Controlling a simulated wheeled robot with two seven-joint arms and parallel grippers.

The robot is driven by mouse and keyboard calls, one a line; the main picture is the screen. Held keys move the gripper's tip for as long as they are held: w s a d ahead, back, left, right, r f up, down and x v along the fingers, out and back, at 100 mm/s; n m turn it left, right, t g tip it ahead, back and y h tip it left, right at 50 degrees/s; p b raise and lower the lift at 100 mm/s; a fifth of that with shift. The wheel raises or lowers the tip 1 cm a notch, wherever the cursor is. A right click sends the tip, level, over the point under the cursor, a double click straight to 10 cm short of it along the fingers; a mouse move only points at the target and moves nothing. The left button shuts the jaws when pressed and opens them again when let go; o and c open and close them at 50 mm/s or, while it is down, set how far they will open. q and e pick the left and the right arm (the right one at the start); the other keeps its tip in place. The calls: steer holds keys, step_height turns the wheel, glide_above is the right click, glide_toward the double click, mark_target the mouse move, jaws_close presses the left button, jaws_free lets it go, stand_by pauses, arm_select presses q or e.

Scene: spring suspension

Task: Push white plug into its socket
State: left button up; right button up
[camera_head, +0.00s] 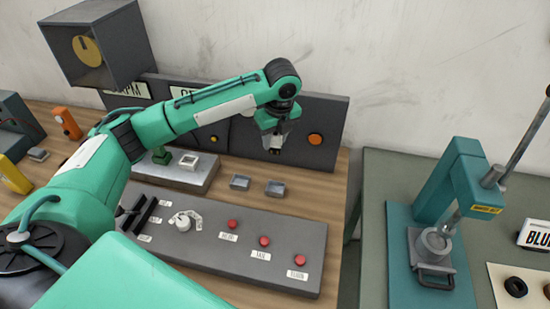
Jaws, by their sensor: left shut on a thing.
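My left gripper (275,145) is in front of the dark upright panel (333,112) at the back of the bench, pointing down. It is shut on a small pale piece that looks like the white plug (277,142), mostly hidden by the fingers. I cannot make out the socket; the gripper and arm cover part of the panel. An orange round knob (315,138) is on the panel just right of the gripper. I cannot tell whether the held piece touches the panel. My right gripper is not in view.
A grey console (205,235) with red buttons (264,241) and a white dial (183,222) lies in front. Two small grey trays (240,182) sit below the gripper. A teal press (465,185) stands on the right table. Bare wood (325,185) shows right of the trays.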

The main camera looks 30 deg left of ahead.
arm_select(q)
steer(key=shift+r, duration=1.25)
steer(key=shift+s+d+f+n, duration=0.35)
steer(key=shift+s+n, duration=0.1)
steer(key=shift+n, duration=0.35)
steer(key=s+d+f+n+g, duration=0.1)
steer(key=s+d+f+n, duration=0.2)
steer(key=s+n, duration=0.4)
steer(key=s+d+f+n+g+h, duration=0.1)
steer(key=s+d+f+n, duration=0.3)
steer(key=n, duration=1.1)
steer(key=shift+s+d+f+g+h, duration=0.2)
steer(key=shift+s+g+h, duration=0.15)
steer(key=shift+s, duration=1.1)
steer(key=shift+w, duration=0.1)
